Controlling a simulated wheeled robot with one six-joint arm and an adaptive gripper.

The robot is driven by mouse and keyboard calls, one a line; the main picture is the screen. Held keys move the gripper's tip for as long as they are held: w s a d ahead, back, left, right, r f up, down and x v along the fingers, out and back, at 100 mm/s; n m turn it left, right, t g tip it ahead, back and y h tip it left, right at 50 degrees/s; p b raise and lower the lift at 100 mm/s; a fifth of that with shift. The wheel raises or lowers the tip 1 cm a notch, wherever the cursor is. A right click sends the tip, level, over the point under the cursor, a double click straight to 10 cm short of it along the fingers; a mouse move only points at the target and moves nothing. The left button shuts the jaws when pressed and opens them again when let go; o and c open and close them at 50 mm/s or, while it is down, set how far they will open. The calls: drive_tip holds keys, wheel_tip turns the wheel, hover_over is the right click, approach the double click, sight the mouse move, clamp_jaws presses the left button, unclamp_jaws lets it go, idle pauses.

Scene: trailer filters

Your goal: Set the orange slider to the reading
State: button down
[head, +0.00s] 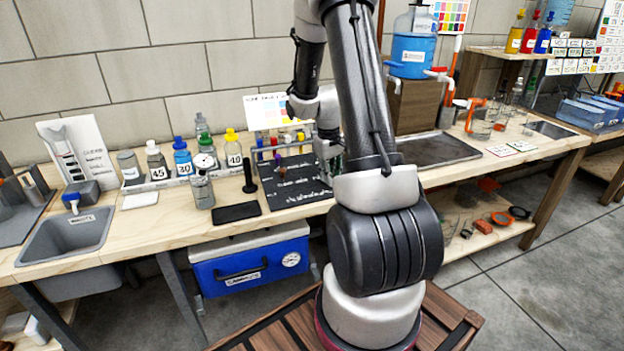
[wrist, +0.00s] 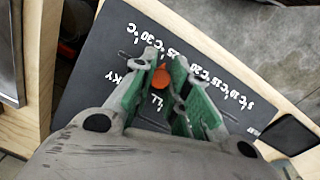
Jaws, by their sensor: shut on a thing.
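The orange slider (wrist: 161,77) shows in the wrist view as a round orange knob between the green-padded fingers of my gripper (wrist: 163,72). The fingers are closed in on it from both sides. It sits over a dark board (wrist: 105,60) with white temperature marks, upside down in this view, that appear to run from 5 to 30 °C. I cannot tell which mark the slider lines up with. In the head view my gripper (head: 332,172) is low over the right part of the dark board (head: 285,192), and the slider held there is hidden.
Bottles with number cards (head: 158,173) stand left of the board, along with a round dial (head: 204,160) and a black pad (head: 236,212). A blue cooler (head: 250,268) with a round gauge (head: 290,259) is under the bench. A metal tray (head: 437,150) lies to the right.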

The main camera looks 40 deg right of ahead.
drive_tip(key=shift+d, duration=0.35)
drive_tip(key=c, duration=1.4)
unclamp_jaws()
drive_tip(key=shift+o, duration=0.2)
drive_tip(key=shift+r, duration=0.1)
wheel_tip(320, 180, up, 12)
drive_tip(key=a, duration=0.1)
